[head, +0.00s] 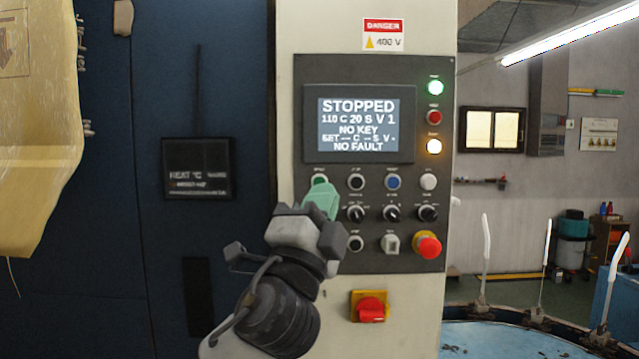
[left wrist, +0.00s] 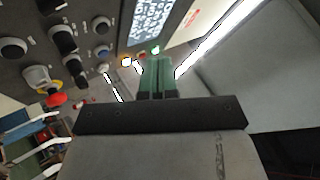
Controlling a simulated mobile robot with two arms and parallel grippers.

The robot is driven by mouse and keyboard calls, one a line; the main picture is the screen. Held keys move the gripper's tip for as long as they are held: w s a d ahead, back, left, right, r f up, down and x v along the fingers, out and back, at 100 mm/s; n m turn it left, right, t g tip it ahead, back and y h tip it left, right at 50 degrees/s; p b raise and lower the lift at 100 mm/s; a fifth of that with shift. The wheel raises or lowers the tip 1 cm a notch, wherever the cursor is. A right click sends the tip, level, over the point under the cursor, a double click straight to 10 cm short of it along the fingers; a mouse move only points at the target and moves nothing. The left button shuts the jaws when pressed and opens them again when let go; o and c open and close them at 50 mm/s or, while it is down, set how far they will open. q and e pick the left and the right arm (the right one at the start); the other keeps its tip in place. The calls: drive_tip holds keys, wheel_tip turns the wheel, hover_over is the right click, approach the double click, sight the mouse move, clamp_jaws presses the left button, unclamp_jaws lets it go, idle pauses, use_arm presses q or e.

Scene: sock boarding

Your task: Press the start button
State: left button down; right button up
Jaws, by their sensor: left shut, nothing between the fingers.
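The control panel (head: 300,120) stands upright on a pale column. The green button (head: 319,180) is at the left end of its top button row; its label is too small to read. My left gripper (head: 320,198) has green fingers, shut and empty. Its tips are just below and in front of the green button, hiding part of it; I cannot tell whether they touch. In the left wrist view the shut fingers (left wrist: 158,76) reach toward the panel, and the button behind them is hidden. The screen (head: 358,125) reads STOPPED, NO KEY, NO FAULT. My right gripper is not in view.
Several knobs and buttons surround the fingers, with a red emergency stop (head: 428,246) at lower right. A red rotary switch (head: 370,307) sits below. The green lamp (head: 435,87) and amber lamp (head: 433,146) glow. A dark blue cabinet (head: 100,240) stands left.

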use_arm(q)
drive_tip(key=w+b, duration=0.2)
drive_tip(key=w, duration=0.6)
drive_tip(key=shift+w, duration=0.2)
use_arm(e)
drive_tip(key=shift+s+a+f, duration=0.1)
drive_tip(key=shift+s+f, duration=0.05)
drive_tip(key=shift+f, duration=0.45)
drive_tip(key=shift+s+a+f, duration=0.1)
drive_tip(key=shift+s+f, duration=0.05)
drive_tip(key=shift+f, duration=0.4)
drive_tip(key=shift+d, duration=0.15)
use_arm(q)
drive_tip(key=shift+w, duration=0.1)
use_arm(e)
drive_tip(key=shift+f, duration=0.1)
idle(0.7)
use_arm(q)
drive_tip(key=shift+w+b, duration=0.35)
drive_tip(key=shift+b, duration=0.1)
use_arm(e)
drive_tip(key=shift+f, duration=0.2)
